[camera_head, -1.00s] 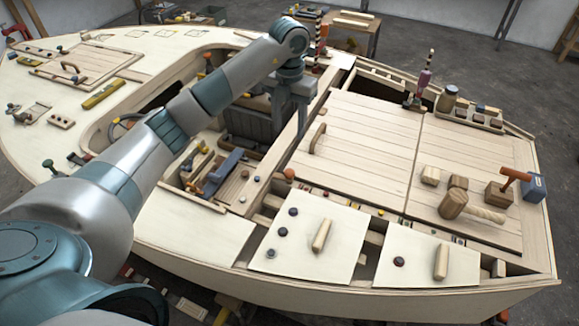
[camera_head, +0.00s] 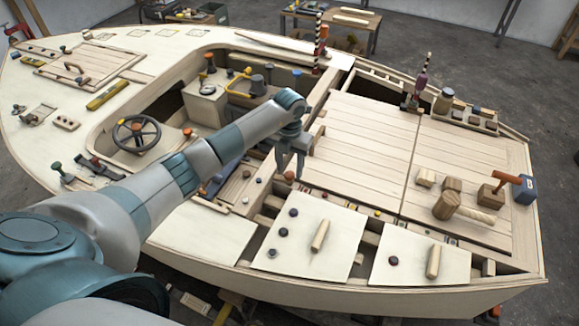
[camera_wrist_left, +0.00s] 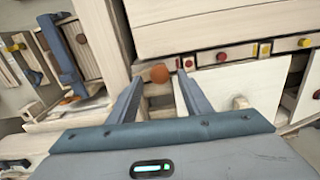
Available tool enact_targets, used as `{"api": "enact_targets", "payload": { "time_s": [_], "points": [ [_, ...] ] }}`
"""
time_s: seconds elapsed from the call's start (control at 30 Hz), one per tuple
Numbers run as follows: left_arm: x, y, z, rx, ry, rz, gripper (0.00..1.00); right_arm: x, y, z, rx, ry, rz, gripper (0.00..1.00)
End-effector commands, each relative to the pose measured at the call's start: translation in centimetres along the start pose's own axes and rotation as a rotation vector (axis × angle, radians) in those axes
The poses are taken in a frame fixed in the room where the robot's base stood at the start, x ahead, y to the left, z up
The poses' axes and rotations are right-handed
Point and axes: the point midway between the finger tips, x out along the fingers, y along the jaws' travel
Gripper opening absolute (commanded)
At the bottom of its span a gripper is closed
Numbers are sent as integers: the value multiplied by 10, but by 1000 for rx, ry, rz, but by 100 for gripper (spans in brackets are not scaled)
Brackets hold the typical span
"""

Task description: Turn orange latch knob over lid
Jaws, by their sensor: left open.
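The orange latch knob (camera_head: 289,176) sits at the near left corner of the planked lid (camera_head: 362,135). In the left wrist view the round orange knob (camera_wrist_left: 160,73) shows beside the edge of the pale planked lid (camera_wrist_left: 200,27). My left gripper (camera_head: 291,165) is open and points down at the knob. In the left wrist view its two fingertips (camera_wrist_left: 158,82) are on either side of the knob in the picture, with nothing held. I cannot tell whether they touch it or how high they are. My right gripper is not in view.
Pale panels with wooden handles (camera_head: 320,236) are at the front. A blue piece (camera_wrist_left: 62,48) stands left of the gripper. The left lid's planks are mostly bare.

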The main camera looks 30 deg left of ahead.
Motion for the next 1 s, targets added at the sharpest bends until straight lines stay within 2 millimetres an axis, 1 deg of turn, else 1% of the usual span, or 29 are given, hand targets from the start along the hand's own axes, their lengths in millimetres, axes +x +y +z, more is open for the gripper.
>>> {"api": "enact_targets", "payload": {
  "time_s": [0.1,0.2,0.53,0.57,0.6,0.67,0.7,0.73,1.0],
  "points": [
    [10,0,0,0,1,0,45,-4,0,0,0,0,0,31],
    [15,0,0,1,0,0,45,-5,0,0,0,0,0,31],
    [18,0,0,1,0,1,45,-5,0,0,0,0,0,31],
    [18,0,0,1,0,1,40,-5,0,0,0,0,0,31],
    [18,0,0,1,0,1,30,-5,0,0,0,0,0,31],
    [18,0,0,1,0,1,16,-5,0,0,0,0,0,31],
    [18,0,0,1,0,1,6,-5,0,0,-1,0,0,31],
    [18,0,0,1,0,1,3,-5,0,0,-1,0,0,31],
    [18,1,0,12,-1,2,3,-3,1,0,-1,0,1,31]
  ]
}}
